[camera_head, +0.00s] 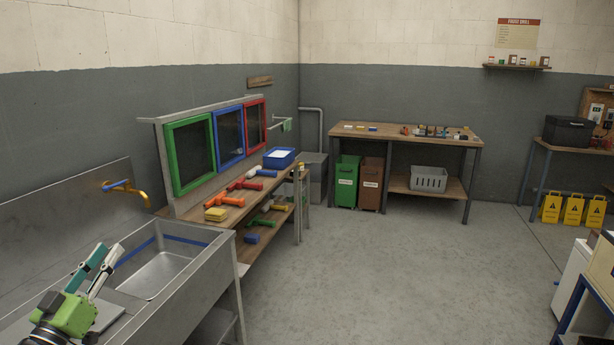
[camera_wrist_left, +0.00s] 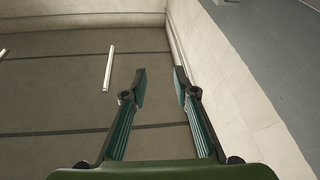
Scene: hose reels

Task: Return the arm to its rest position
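My left gripper (camera_head: 102,260) shows at the lower left of the head view, above the metal sink (camera_head: 168,272). Its green body is at the bottom and its two fingers point up, apart from each other. In the left wrist view the two fingers (camera_wrist_left: 158,88) stand apart with nothing between them. Beyond them are only the ceiling and upper walls. My right gripper is in neither view.
The sink has a brass tap (camera_head: 126,188) with a blue handle. To its right a wooden bench (camera_head: 225,227) holds squeegees, sponges and a blue tub (camera_head: 279,158). A workbench (camera_head: 405,138) stands at the back wall. The middle floor (camera_head: 400,265) is clear.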

